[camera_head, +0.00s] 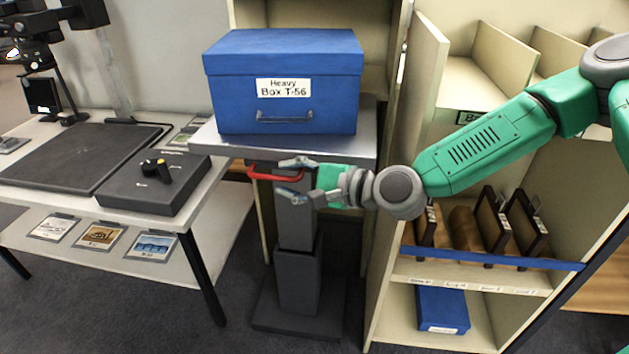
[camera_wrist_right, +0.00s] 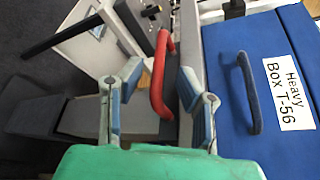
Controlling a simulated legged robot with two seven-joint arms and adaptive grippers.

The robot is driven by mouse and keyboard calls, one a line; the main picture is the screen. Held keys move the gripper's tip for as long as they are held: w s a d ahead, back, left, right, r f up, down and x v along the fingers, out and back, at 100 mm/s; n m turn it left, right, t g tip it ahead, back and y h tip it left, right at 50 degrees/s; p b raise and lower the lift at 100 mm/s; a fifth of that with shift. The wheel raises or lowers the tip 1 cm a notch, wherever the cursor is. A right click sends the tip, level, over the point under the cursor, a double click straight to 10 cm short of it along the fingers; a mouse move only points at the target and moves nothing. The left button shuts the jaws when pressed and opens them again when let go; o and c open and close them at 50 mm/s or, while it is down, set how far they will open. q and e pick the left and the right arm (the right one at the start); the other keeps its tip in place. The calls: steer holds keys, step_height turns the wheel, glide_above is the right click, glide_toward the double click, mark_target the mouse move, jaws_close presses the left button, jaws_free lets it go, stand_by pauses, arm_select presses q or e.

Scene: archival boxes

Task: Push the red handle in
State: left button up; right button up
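The red handle (camera_head: 275,174) sticks out below the front edge of the grey lift platform (camera_head: 365,150). It also shows in the right wrist view (camera_wrist_right: 159,75), where it lies ahead of and between the two fingers. My right gripper (camera_head: 290,180) is open beside the handle, with its fingers spread and nothing visibly held. In the right wrist view my right gripper (camera_wrist_right: 160,105) has a clear gap between its fingertips. Whether a finger touches the handle cannot be told. My left gripper is not in view.
A blue box (camera_head: 285,85) labelled Heavy Box T-56 rests on the platform, above my right gripper. A table with a dark control box (camera_head: 140,190) stands at the left. Shelves with a blue rail (camera_head: 500,258) stand at the right.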

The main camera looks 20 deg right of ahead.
steer(key=v, duration=0.8)
steer(key=shift+s+f, duration=0.1)
steer(key=shift+s, duration=0.05)
steer(key=s+a+f+n+g+h+p, duration=0.4)
steer(key=s+f+n+g, duration=0.45)
steer(key=s+f, duration=0.7)
steer(key=s+d+f+n+g+h+p, duration=0.2)
steer(key=s+d+f+n+g+h, duration=0.1)
steer(key=s+d+f+n+h, duration=0.2)
steer(key=s+d+f+n, duration=0.2)
steer(key=s+d+n, duration=0.2)
steer(key=s, duration=0.1)
steer(key=shift+s+d+f, duration=0.2)
steer(key=shift+s+d, duration=0.1)
steer(key=shift+s, duration=0.05)
steer(key=shift+w, duration=0.15)
